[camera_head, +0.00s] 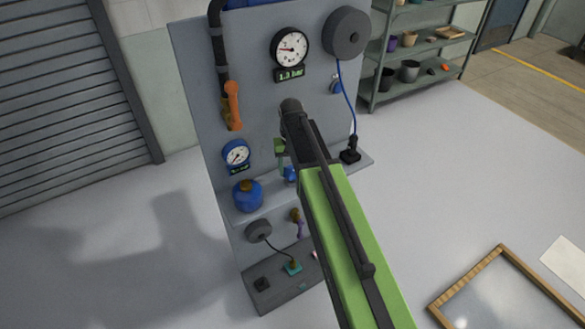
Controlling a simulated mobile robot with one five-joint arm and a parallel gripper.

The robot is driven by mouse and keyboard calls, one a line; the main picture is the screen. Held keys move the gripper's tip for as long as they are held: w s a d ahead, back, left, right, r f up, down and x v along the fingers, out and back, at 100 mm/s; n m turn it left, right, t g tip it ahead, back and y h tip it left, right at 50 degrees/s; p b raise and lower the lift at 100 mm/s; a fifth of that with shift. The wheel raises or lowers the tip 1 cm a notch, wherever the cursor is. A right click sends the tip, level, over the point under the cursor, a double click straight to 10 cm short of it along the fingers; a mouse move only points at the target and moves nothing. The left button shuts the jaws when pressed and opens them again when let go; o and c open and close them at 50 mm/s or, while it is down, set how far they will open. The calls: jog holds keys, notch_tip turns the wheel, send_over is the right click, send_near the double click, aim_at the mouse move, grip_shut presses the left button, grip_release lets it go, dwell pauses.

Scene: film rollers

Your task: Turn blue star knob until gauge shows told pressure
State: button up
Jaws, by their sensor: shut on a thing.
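My gripper (282,158) is at the grey panel, seen from behind and above, with my arm covering much of it. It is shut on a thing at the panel. A blue part (290,175), which looks like the blue star knob, shows right beside the jaws; its shape and the contact are mostly hidden. A white-faced gauge (290,47) sits high on the panel, its display (291,75) reading about 1.3 bar. A smaller blue-rimmed gauge (236,153) is at the left, with its display too small to read.
An orange-handled valve (232,105) is on a dark pipe at the left. A grey reel (346,33) hangs a blue cable at the right. Floor around the panel is mostly clear.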

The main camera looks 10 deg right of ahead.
aim_at(291, 169)
jog(key=shift+w, duration=0.15)
jog(key=o, duration=1.4)
jog(key=shift+r, duration=0.1)
notch_tip(291, 169, up, 17)
jog(key=p, duration=1.7)
jog(key=shift+r, duration=0.15)
